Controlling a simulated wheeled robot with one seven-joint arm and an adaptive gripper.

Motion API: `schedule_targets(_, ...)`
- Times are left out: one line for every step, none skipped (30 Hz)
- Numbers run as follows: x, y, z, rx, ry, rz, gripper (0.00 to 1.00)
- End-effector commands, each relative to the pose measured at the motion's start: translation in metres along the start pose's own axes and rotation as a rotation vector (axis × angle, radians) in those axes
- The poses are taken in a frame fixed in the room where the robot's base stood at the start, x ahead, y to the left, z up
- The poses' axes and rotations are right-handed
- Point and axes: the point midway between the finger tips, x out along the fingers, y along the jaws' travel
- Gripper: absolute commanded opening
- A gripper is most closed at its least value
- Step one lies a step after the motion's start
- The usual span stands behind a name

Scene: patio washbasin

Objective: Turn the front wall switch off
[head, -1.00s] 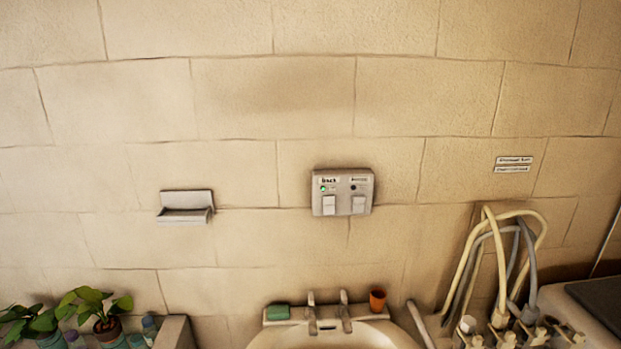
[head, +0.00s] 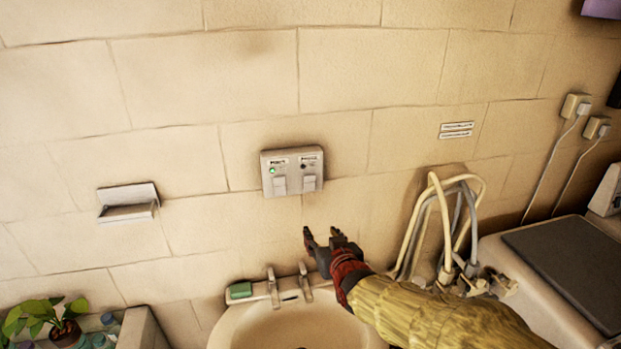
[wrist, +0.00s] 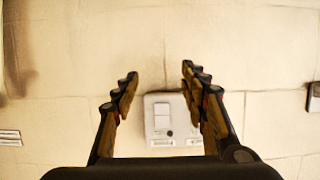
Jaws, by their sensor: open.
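A grey switch panel (head: 292,172) is on the tiled wall above the basin. It has two white rockers, a left one (head: 280,186) and a right one (head: 309,183), each under a small label too blurred to read surely. A green light (head: 272,170) glows above the left rocker; the indicator above the right one is dark. My gripper (head: 322,236) is open and empty, below and slightly right of the panel, apart from it. In the wrist view the panel (wrist: 152,101) appears upside down between my fingers (wrist: 159,74), its right part hidden by one finger.
A washbasin (head: 232,335) with two taps and a green soap (head: 240,290) lies below. A wall shelf (head: 128,202) juts out at left. Looped hoses (head: 436,200) stand at right, near my arm. The wall around the panel is bare.

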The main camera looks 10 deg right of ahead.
Motion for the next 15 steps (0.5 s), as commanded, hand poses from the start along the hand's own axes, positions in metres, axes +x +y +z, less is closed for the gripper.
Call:
schedule_targets(0.003,0.000,-0.021,0.000,0.077,0.000,0.44)
schedule_targets(0.003,0.000,-0.034,0.000,0.123,0.000,0.44)
schedule_targets(0.001,0.000,-0.051,0.000,0.181,0.000,0.44)
schedule_targets(-0.001,0.000,-0.063,0.000,0.218,0.000,0.44)
schedule_targets(-0.003,0.000,-0.072,0.000,0.250,0.000,0.44)
schedule_targets(-0.005,0.000,-0.081,0.000,0.283,0.000,0.44)
schedule_targets(-0.006,0.000,-0.085,0.000,0.301,0.000,0.44)
schedule_targets(-0.008,0.000,-0.089,0.000,0.316,0.000,0.44)
schedule_targets(-0.009,0.000,-0.093,0.000,0.330,0.000,0.44)
schedule_targets(-0.009,0.000,-0.095,0.000,0.338,0.000,0.44)
schedule_targets(-0.008,0.000,-0.097,0.000,0.342,0.000,0.44)
schedule_targets(-0.006,0.000,-0.098,0.000,0.344,0.000,0.44)
schedule_targets(-0.003,0.000,-0.098,0.000,0.344,0.000,0.44)
schedule_targets(-0.001,0.000,-0.099,0.000,0.343,0.000,0.44)
schedule_targets(0.004,0.000,-0.101,0.000,0.344,0.000,0.44)
